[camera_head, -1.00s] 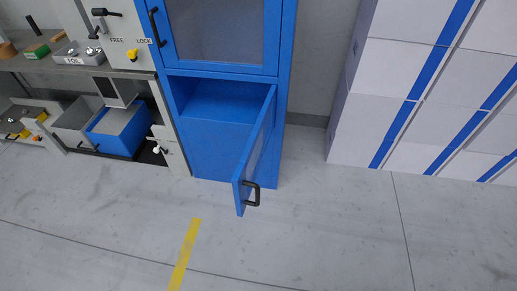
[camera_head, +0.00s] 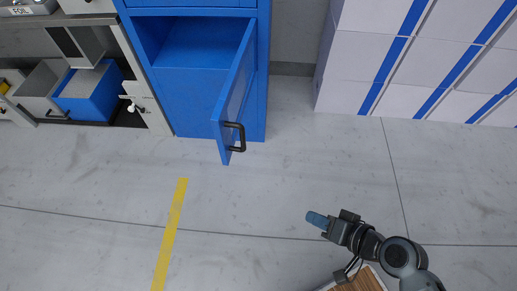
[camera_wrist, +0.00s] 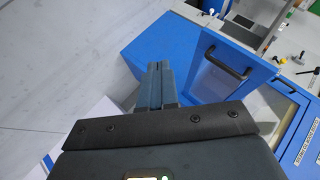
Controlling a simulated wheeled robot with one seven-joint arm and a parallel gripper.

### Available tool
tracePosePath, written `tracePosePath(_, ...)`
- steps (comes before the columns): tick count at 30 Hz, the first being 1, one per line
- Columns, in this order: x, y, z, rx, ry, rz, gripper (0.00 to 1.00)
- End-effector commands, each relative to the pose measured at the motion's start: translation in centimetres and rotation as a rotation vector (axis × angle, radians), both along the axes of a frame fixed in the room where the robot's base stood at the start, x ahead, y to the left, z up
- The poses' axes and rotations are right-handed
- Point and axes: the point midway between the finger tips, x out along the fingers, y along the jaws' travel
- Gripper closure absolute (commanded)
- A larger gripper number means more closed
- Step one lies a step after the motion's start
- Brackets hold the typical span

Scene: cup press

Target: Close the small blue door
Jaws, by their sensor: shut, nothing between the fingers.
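The small blue door (camera_head: 237,95) stands open on the lower part of the blue cabinet (camera_head: 187,98), swung out toward the floor on its right-side hinge. It has a black handle (camera_head: 235,136) near its free edge. The compartment behind it looks empty. My gripper (camera_head: 316,219) is shut and empty, out over the floor to the lower right of the door and apart from it. In the wrist view my shut fingers (camera_wrist: 157,85) point toward the blue cabinet, where a blue door with a black handle (camera_wrist: 226,62) shows.
White boxes with blue stripes (camera_head: 420,60) are stacked at the right. A workbench with a blue bin (camera_head: 90,92) stands left of the cabinet. A yellow floor strip (camera_head: 170,235) lies in front. The floor between my gripper and the door is clear.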

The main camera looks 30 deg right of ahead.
Motion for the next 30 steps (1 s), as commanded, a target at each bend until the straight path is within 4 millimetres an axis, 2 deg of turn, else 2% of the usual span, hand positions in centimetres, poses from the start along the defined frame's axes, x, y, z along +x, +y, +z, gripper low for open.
tracePosePath(1, 2.1, 0.0, -1.7, 0.072, 0.000, 0.007, 1.00)
tracePosePath(5, 6.7, 0.6, -2.8, 0.279, -0.006, 0.056, 1.00)
tracePosePath(8, 10.2, 0.7, -2.4, 0.435, -0.036, 0.113, 1.00)
tracePosePath(13, 15.1, 0.1, 0.2, 0.655, -0.122, 0.228, 1.00)
tracePosePath(18, 17.3, -0.8, 2.9, 0.775, -0.195, 0.316, 1.00)
tracePosePath(22, 17.9, -0.9, 3.8, 0.807, -0.215, 0.343, 1.00)
tracePosePath(26, 18.5, 0.0, 3.9, 0.810, -0.216, 0.349, 1.00)
tracePosePath(30, 19.8, 1.8, 3.9, 0.809, -0.216, 0.349, 1.00)
